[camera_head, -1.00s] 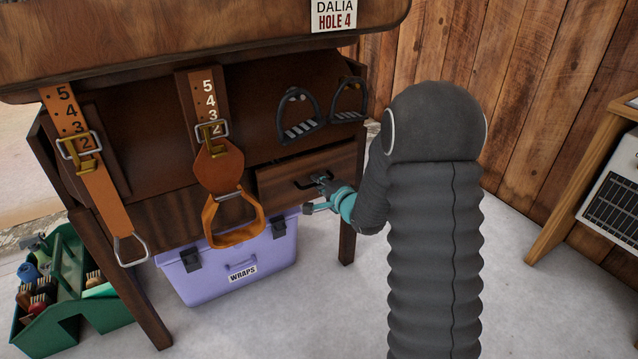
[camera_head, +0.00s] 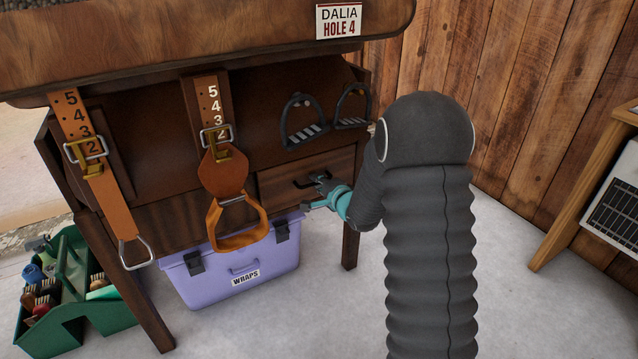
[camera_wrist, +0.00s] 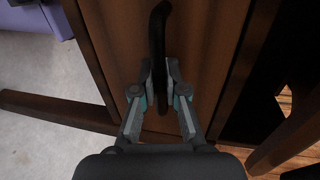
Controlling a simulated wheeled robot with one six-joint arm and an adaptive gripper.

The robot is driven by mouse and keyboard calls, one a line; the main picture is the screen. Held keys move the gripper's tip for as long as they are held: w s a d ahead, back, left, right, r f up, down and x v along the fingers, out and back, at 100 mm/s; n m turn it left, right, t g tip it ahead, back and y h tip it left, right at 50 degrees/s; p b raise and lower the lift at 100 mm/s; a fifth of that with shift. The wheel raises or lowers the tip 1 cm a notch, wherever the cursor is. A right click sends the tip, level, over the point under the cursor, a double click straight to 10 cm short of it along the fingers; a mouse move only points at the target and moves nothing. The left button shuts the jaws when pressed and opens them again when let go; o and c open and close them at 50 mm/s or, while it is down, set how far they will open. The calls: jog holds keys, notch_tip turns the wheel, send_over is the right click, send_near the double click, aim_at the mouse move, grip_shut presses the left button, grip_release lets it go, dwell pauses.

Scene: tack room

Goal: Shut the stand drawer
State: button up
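The stand drawer (camera_head: 280,189) has a brown wooden front in the dark saddle stand (camera_head: 255,120), at the right below two stirrups. Its front looks flush or nearly flush with the stand; any small gap is hard to tell. The black drawer handle (camera_head: 303,183) is partly covered by my fingers. My gripper (camera_head: 321,190) is at the handle. In the wrist view, the handle (camera_wrist: 158,40) runs between my two fingertips (camera_wrist: 161,84), which sit close against both its sides and look shut on it. The drawer front (camera_wrist: 207,40) fills the view's middle.
Stirrup leathers (camera_head: 222,165) hang on the stand's front, left of the drawer. A lilac wraps box (camera_head: 235,268) stands under the stand. A green grooming tote (camera_head: 75,325) is at the lower left. A wooden table (camera_head: 585,185) stands at the right. The floor between is clear.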

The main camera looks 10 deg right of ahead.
jog(key=o, duration=0.4)
jog(key=shift+w+a, duration=0.15)
jog(key=shift+w, duration=0.05)
jog(key=v, duration=1.2)
